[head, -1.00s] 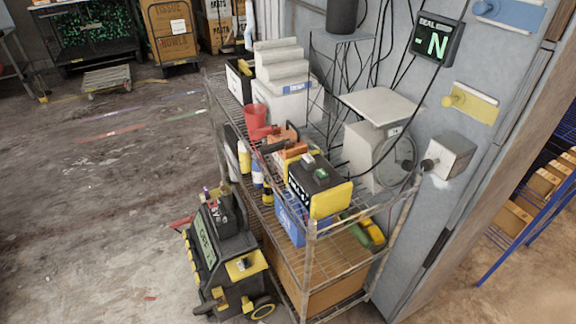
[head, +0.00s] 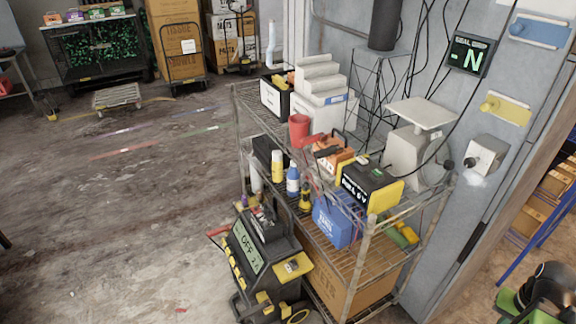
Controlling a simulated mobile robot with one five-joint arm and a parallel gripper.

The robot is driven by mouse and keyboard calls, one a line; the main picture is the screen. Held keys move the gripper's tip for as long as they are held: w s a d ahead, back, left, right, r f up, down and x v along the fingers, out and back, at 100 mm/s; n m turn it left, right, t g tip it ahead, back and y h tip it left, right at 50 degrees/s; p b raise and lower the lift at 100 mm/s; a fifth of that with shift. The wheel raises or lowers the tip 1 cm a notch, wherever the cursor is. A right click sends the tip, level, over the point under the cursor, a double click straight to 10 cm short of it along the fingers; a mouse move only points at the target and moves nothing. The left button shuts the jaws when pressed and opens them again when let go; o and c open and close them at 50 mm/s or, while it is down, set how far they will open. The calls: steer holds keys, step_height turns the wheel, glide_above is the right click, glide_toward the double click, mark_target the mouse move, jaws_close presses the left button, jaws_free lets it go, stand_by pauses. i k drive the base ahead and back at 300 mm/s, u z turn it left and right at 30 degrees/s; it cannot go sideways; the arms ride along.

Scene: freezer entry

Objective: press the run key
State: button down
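A black wheeled machine stands on the floor at the left front of the wire shelf rack. Its tilted pale green screen (head: 246,247) reads OFF with smaller characters beside it. Several yellow keys (head: 238,272) run along the screen's left edge; their labels are too small to read, so I cannot tell which is the run key. A yellow plate with a small pale part (head: 292,266) is on the machine's right side. My gripper's fingers do not show. A black and green part (head: 545,295) shows at the bottom right; I cannot tell whether it is mine.
The wire rack (head: 362,262) stands right of the machine, holding a red cup (head: 299,129), a black-and-yellow battery box (head: 371,188) and a scale (head: 418,140). Open floor (head: 120,220) lies left; a low dolly (head: 117,97) stands farther back.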

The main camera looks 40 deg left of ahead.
mark_target(377, 172)
steer(key=u, duration=0.85)
steer(key=k, duration=0.25)
steer(key=u, duration=1.65)
steer(key=i, duration=1)
steer(key=u, duration=0.35)
